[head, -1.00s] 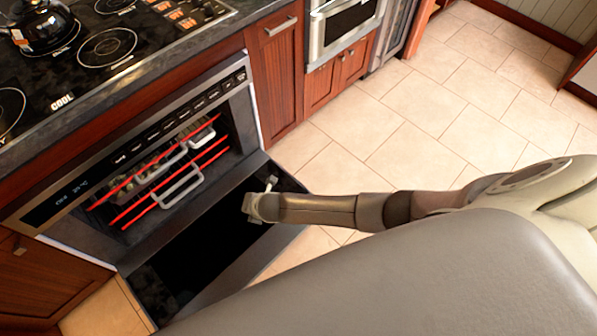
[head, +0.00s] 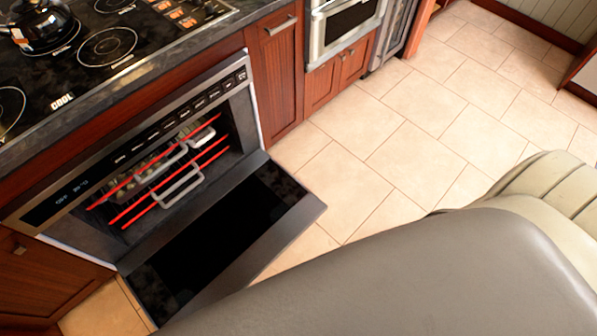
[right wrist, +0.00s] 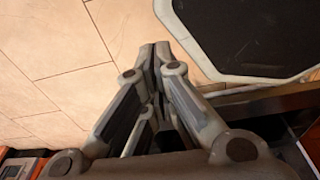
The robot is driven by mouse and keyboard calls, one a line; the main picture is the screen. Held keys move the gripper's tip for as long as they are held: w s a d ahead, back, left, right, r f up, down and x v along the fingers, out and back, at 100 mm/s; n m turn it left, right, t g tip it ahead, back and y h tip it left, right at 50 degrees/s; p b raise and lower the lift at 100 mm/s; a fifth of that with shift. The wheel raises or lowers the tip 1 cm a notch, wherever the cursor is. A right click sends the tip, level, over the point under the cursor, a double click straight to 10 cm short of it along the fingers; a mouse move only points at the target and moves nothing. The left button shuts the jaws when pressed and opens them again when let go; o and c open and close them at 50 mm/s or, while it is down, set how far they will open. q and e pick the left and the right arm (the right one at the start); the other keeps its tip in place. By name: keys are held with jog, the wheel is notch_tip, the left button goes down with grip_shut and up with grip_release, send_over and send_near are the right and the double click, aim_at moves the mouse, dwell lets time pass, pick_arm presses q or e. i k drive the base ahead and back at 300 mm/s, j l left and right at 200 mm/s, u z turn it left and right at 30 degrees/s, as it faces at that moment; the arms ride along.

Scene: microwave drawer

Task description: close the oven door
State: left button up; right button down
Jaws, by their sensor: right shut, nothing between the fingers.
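The oven door (head: 215,240) hangs open in the head view. It is folded down and outward from the oven (head: 150,150), with its dark inner glass facing up. Red-edged racks (head: 165,180) show inside the open cavity. My right gripper (right wrist: 152,52) shows in the right wrist view with its fingers together and nothing between them, above the tiled floor. It is out of the head view, so its distance from the door cannot be told. My left gripper is in neither view.
The cooktop (head: 100,50) with a black kettle (head: 45,25) is above the oven. Wooden cabinets (head: 278,80) flank it, with another appliance (head: 345,22) farther along. The tiled floor (head: 400,140) right of the door is clear. A dark, light-rimmed panel (right wrist: 240,35) shows in the wrist view.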

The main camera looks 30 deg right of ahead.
aim_at(180, 262)
jog(key=k+z, duration=0.15)
jog(key=z, duration=0.25)
jog(key=k+j+z, duration=0.1)
jog(key=z, duration=0.25)
jog(key=k+z, duration=0.2)
jog(key=z, duration=0.2)
